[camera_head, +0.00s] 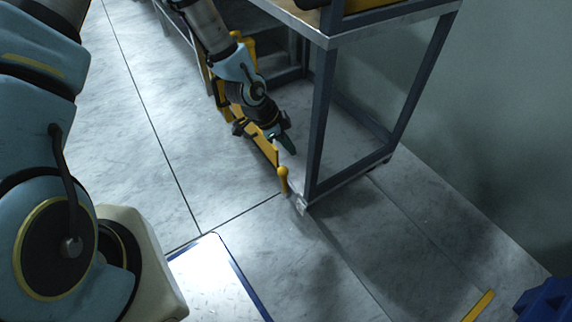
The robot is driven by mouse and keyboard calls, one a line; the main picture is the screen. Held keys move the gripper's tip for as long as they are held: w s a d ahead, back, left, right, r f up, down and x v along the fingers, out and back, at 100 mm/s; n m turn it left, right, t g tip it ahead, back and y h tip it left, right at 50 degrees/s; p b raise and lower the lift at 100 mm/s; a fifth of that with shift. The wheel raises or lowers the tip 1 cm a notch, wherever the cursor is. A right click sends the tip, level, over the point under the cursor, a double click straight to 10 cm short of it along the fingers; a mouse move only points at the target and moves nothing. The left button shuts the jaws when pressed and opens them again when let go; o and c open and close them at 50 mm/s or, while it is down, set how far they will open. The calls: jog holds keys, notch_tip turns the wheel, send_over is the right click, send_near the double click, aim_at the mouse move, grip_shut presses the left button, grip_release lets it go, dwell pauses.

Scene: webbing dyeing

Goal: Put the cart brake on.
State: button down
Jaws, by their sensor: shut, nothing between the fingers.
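A yellow lever with a round knob (283,174) stands at the near end of a low yellow cart frame (264,146), close to the floor; it looks like the cart brake. The lever appears roughly upright. My gripper (290,146) is low, pointing down, just above and beyond the knob in the picture. Its dark fingers are shut and empty, and a gap shows between them and the knob. My wrist and forearm hide part of the cart's yellow frame behind them. The lever's lower pivot is too small to make out.
A dark-legged metal bench (321,125) stands right beside my gripper and the lever. A wall (500,120) closes off the right. A white panel with a blue edge (215,280) is at the bottom. A blue object (545,300) lies at lower right. Tiled floor at left is clear.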

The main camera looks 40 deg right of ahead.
jog(key=b+x, duration=0.3)
jog(key=x, duration=0.8)
jog(key=shift+w+a+r, duration=0.1)
jog(key=shift+w+a, duration=0.25)
jog(key=shift+a, duration=0.3)
jog(key=shift+w+a+r, duration=0.1)
jog(key=shift+w+a, duration=0.25)
jog(key=shift+a, duration=0.25)
jog(key=shift+w+a+r, duration=0.1)
jog(key=shift+w+a, duration=0.25)
jog(key=shift+a, duration=0.3)
jog(key=shift+a, duration=0.15)
